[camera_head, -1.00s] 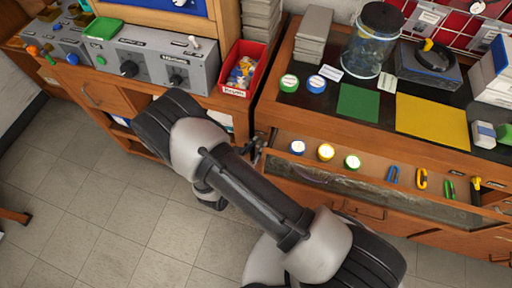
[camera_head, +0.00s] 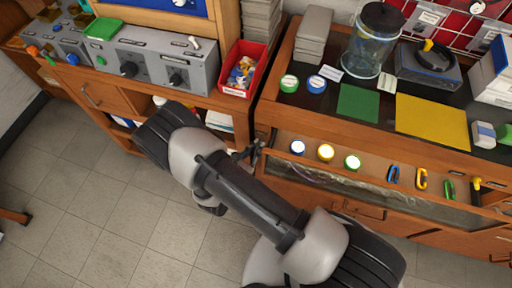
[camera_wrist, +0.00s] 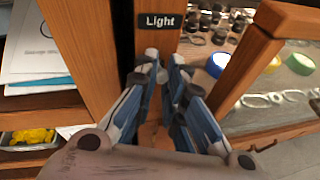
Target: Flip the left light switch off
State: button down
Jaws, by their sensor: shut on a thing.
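A small light-grey switch lever (camera_wrist: 162,75) sits on the wooden post, just below a black plate reading "Light" (camera_wrist: 160,21) in the wrist view. My gripper (camera_wrist: 162,80) has its fingertips closed in on both sides of this lever. The fingers hide much of the switch's base. In the head view my gripper (camera_head: 248,154) is at the post between the open shelf and the glass-fronted bench, and the switch is too small to make out there. Only one light switch shows in the wrist view.
The open shelf with papers (camera_wrist: 40,45) is close left. A red bin (camera_head: 245,68) stands above. The floor (camera_head: 90,190) is clear.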

jog(key=shift+w+f+m+t+h, duration=0.1)
jog(key=shift+f+m+t+h, duration=0.25)
jog(key=shift+f+t+h, duration=0.6)
jog(key=shift+s+f+m+t+h, duration=0.1)
jog(key=shift+f+m+t+h, duration=0.35)
jog(key=shift+t, duration=0.85)
jog(key=shift+w+f+m+t+h, duration=0.15)
jog(key=shift+f+t+h, duration=0.25)
jog(key=shift+t+h, duration=0.65)
jog(key=c, duration=1.9)
grip_release()
jog(key=s+a, duration=0.2)
jog(key=s, duration=0.1)
jog(key=s+a, duration=0.2)
jog(key=s, duration=0.2)
jog(key=s+a, duration=0.3)
jog(key=s, duration=0.1)
jog(key=shift+f, duration=0.25)
